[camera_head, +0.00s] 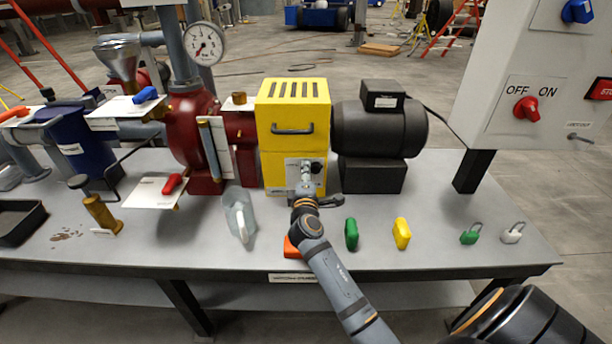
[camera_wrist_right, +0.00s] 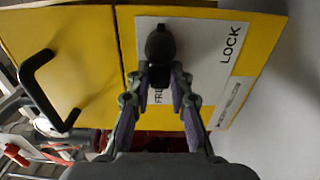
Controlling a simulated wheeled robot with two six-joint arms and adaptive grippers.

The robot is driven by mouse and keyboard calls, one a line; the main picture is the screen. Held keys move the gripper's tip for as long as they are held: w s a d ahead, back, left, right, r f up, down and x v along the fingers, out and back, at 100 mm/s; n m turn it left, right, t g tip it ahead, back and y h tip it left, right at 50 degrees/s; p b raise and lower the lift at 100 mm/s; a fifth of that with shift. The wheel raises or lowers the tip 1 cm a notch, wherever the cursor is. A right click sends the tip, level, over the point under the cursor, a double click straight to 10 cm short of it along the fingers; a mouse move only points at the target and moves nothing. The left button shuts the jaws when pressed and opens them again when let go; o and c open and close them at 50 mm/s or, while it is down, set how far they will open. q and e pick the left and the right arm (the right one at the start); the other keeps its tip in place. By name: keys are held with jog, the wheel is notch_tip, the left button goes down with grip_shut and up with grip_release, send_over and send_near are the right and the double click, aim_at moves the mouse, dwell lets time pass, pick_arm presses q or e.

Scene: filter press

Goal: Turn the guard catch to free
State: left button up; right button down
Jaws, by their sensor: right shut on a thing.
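The guard catch is a small black knob (camera_head: 314,167) on a white plate low on the front of the yellow guard (camera_head: 293,105). In the right wrist view the black catch (camera_wrist_right: 159,43) sits on the plate (camera_wrist_right: 208,40), marked LOCK at right and FREE lower down. The FREE lettering is partly hidden by the fingers. My right gripper (camera_head: 306,176) is at the plate, its fingertips (camera_wrist_right: 160,78) closed around the catch's near end, which lies towards FREE. The exact angle of the catch is hard to tell. My left gripper is not in view.
A black guard handle (camera_head: 292,130) sits above the catch. A dark motor (camera_head: 380,128) stands right, red pump (camera_head: 193,135) left.

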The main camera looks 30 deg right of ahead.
dwell(0.3)
jog(key=c, duration=1.2)
grip_release()
jog(key=v, duration=0.7)
jog(key=shift+s, duration=0.3)
jog(key=shift+a, duration=0.1)
